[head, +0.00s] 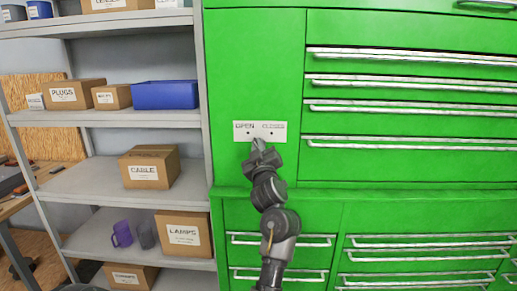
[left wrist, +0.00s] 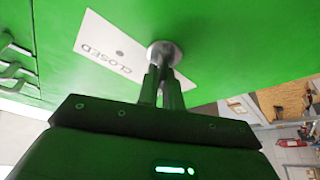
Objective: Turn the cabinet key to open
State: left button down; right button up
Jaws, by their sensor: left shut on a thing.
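The green cabinet (head: 253,60) carries a white plate (head: 280,137) marked OPEN on the left and CLOSED on the right, each with a small dark dot. My left gripper (head: 258,145) reaches up to the plate's lower edge, between the two marks. In the left wrist view, the fingers (left wrist: 163,72) are shut at a round metal lock (left wrist: 160,48) on the green face, beside the CLOSED end of the plate (left wrist: 112,50). The key is mostly hidden between the fingers, and its turn angle cannot be told. My right gripper is not in view.
Grey shelves (head: 130,118) stand left of the cabinet, with a blue bin (head: 165,95), a CABLE box (head: 150,167), a LAMPS box (head: 184,234) and a purple mug (head: 122,234). Drawers with long handles (head: 412,108) fill the cabinet's right side. A ledge runs below the plate.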

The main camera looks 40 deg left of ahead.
pick_arm(q)
jog(key=shift+f+n+g, duration=0.1)
jog(key=shift+n+g, duration=0.7)
jog(key=shift+n, duration=1.2)
jog(key=c, duration=1.6)
grip_release()
jog(key=shift+o, duration=0.2)
